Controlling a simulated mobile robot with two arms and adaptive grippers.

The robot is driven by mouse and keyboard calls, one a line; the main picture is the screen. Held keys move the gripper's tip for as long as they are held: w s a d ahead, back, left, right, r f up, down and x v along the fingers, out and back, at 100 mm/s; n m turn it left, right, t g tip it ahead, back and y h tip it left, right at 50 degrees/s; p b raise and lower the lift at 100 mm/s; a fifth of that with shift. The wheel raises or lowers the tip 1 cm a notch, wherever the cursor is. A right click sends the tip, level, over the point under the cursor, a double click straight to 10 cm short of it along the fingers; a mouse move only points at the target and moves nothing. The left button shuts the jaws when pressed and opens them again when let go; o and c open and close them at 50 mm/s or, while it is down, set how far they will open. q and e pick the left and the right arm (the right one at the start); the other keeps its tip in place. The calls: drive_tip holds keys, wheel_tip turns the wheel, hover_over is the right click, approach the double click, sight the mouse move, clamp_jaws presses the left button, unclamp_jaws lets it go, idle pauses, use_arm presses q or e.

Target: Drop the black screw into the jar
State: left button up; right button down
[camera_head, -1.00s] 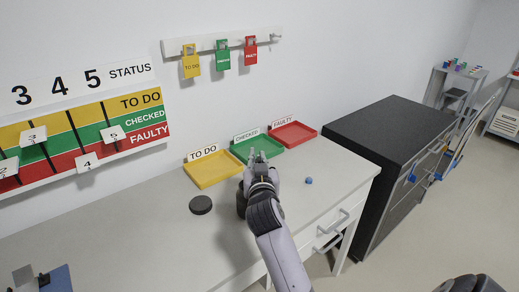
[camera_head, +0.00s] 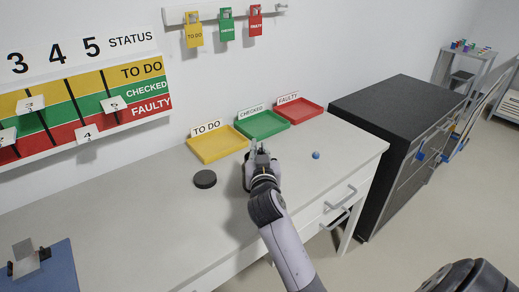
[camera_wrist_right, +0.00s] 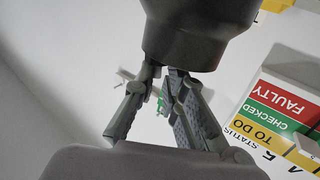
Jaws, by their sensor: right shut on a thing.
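My right gripper (camera_head: 257,148) is over the white bench, in front of the coloured trays. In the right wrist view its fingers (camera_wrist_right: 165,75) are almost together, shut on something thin. That fits the black screw, but the screw itself cannot be made out. A large dark rounded thing (camera_wrist_right: 200,30), perhaps the jar, covers the fingertips in that view. I cannot tell whether the tips are inside, behind or touching it. A dark shape (camera_head: 247,180) also shows just left of the gripper in the head view, mostly hidden. My left gripper is not in view.
A black disc (camera_head: 205,179) lies left of the gripper and a small blue ball (camera_head: 316,155) right of it. Yellow (camera_head: 215,157), green (camera_head: 264,136) and red (camera_head: 312,117) trays line the wall. A black cabinet (camera_head: 395,115) stands at right.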

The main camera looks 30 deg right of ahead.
drive_tip(key=c, duration=2)
unclamp_jaws()
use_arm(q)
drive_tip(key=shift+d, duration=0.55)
use_arm(e)
drive_tip(key=o, duration=0.4)
drive_tip(key=shift+o, duration=0.2)
drive_tip(key=shift+s+a, duration=0.25)
drive_tip(key=shift+s, duration=0.1)
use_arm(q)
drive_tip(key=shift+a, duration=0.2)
use_arm(e)
drive_tip(key=v, duration=0.6)
drive_tip(key=shift+s+a, duration=0.15)
drive_tip(key=shift+s, duration=0.2)
drive_tip(key=shift+r, duration=0.1)
